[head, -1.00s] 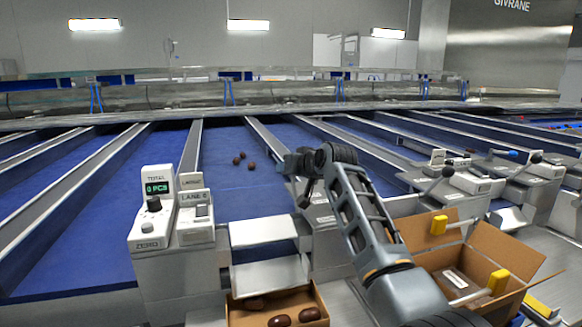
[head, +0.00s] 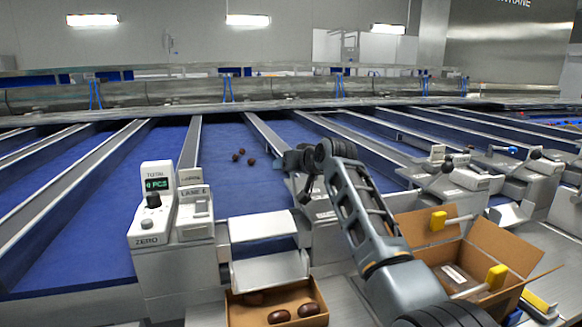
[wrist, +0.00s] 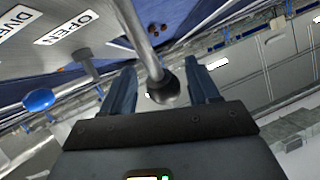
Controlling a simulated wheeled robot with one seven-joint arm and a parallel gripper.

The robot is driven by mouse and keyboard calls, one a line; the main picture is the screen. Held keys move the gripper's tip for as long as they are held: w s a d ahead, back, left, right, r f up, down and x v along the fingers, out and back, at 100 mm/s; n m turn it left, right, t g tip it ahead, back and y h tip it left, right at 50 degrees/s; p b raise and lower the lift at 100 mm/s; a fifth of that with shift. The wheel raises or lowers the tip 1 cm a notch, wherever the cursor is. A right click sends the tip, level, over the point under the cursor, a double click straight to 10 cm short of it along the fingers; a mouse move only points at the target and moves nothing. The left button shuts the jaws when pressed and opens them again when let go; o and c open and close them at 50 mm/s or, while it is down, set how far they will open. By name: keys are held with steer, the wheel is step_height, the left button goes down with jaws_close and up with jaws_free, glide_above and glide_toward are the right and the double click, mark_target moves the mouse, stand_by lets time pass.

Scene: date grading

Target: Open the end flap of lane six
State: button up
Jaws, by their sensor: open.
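The lane six counter (head: 158,205) has a lit green display and stands left of a small unit (head: 195,215) with a lane label. To their right is a pale metal end plate (head: 262,227), with a sloping chute (head: 270,269) below it. My gripper (wrist: 163,74) is open, its two fingers on either side of a lever's black ball knob (wrist: 163,90). The lever's metal rod (wrist: 140,32) runs up from the knob. I cannot tell whether either finger touches it. An OPEN label (wrist: 68,27) shows upper left. In the head view my arm partly hides this spot.
Several dark dates lie on the blue belt (head: 217,180). A cardboard box (head: 236,312) with dates stands below the chute. A larger open carton (head: 415,228) stands right of my arm. Similar lever stations (head: 468,175) stand further right. A blue knob (wrist: 38,100) shows in the wrist view.

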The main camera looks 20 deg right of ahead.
steer(key=shift+s, duration=0.1)
steer(key=b+v, duration=0.1)
steer(key=v, duration=0.6)
steer(key=shift+s+r, duration=0.2)
steer(key=shift+s, duration=0.1)
steer(key=shift+d, duration=0.1)
